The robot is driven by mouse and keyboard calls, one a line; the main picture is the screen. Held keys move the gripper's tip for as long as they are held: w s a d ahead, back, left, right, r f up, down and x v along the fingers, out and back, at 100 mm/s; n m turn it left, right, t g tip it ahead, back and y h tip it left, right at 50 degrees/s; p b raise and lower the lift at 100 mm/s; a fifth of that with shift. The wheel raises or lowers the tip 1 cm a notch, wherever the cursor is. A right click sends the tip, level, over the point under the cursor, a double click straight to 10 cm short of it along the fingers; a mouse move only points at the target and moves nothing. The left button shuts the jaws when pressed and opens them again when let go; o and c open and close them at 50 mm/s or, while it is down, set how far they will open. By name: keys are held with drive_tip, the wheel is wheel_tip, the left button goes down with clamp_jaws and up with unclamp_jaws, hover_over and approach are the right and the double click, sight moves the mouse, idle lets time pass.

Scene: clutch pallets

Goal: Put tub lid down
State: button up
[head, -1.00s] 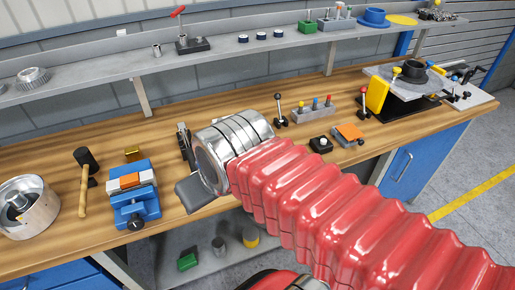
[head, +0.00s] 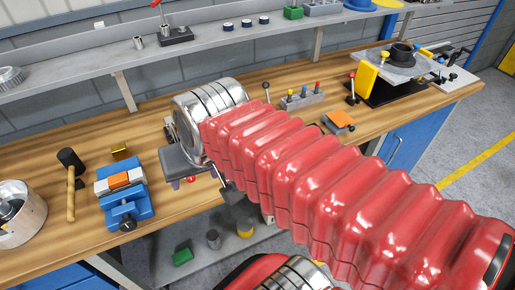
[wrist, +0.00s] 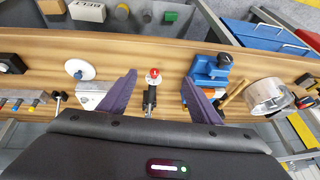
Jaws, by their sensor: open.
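My gripper (wrist: 157,104) is open in the wrist view, with its two purple fingers wide apart and nothing held between them. A lever with a red knob (wrist: 152,74) shows beyond the gap. A white round disc with a blue-grey centre (wrist: 80,69) lies on the bench, left of the left finger and apart from it; it looks like a lid, but I cannot tell for sure. The open metal tub (wrist: 270,97) stands at the right there, and at the far left in the head view (head: 22,212). My arm hides the disc in the head view.
A blue vise (head: 124,198) and a hammer (head: 70,180) stand between the tub and my gripper. A peg block (head: 302,99) and an orange-topped block (head: 339,120) are right of my wrist. A shelf (head: 180,64) runs along the back. Small items sit on a lower shelf.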

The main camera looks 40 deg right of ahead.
drive_tip(key=o, duration=0.6)
drive_tip(key=w+d+m+g, duration=0.1)
drive_tip(key=w+d+m, duration=0.2)
drive_tip(key=d+m, duration=0.4)
drive_tip(key=shift+m, duration=1.2)
drive_tip(key=shift+o, duration=1)
drive_tip(key=w+d+m, duration=0.1)
drive_tip(key=d+m, duration=0.5)
drive_tip(key=shift+f+m, duration=0.2)
drive_tip(key=shift+m, duration=0.2)
drive_tip(key=d+f+m+y, duration=0.1)
drive_tip(key=d+m, duration=1.2)
drive_tip(key=shift+s+d+f, duration=0.4)
drive_tip(key=shift+s, duration=0.05)
drive_tip(key=shift+f, duration=0.1)
drive_tip(key=x, duration=0.8)
drive_tip(key=shift+w+a+f, duration=0.1)
drive_tip(key=shift+a, duration=0.05)
drive_tip(key=shift+f, duration=0.1)
